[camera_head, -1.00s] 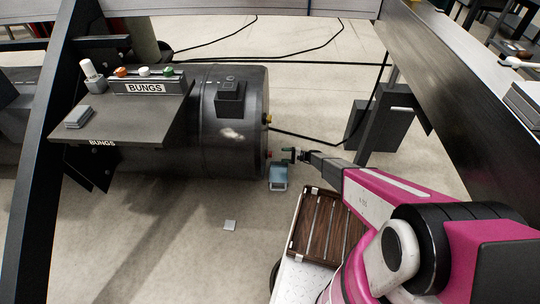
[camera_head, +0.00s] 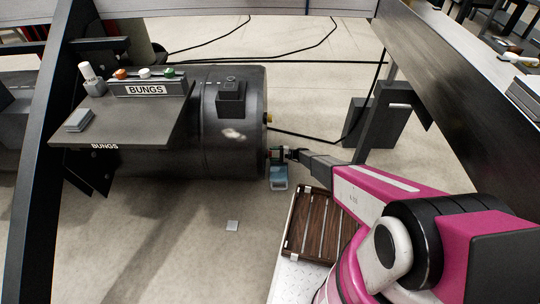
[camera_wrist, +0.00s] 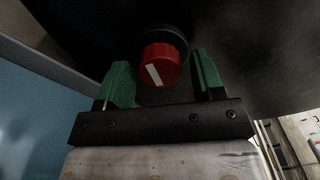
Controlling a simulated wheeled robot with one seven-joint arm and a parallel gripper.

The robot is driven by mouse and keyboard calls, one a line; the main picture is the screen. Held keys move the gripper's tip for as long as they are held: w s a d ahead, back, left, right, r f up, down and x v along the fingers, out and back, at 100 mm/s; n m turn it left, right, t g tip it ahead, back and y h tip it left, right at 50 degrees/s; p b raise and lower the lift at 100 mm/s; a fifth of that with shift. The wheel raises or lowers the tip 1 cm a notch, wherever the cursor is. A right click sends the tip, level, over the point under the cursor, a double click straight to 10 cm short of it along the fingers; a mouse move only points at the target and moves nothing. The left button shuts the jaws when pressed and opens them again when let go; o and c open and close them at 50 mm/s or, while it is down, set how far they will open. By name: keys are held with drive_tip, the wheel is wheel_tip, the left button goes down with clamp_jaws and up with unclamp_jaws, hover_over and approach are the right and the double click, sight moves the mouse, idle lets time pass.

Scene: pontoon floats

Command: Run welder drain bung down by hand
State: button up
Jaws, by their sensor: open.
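The drain bung is a red ribbed knob with a white bar (camera_wrist: 160,66), seen in the wrist view on the dark end of the float. A dark collar sits behind it. My gripper (camera_wrist: 160,84) is open, with one green-padded finger on each side of the bung. Gaps show between the pads and the knob. In the head view my gripper (camera_head: 276,155) is at the lower part of the end face of the black cylindrical float (camera_head: 225,150) and hides the bung there.
A blue container (camera_head: 278,178) stands just below my gripper. A shelf labelled BUNGS (camera_head: 125,125) carries orange, white and green bungs, a white bottle and a grey block. A slatted wooden tray (camera_head: 322,228) is at lower right. Dark frame beams flank the float.

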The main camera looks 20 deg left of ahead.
drive_tip(key=n, duration=2.4)
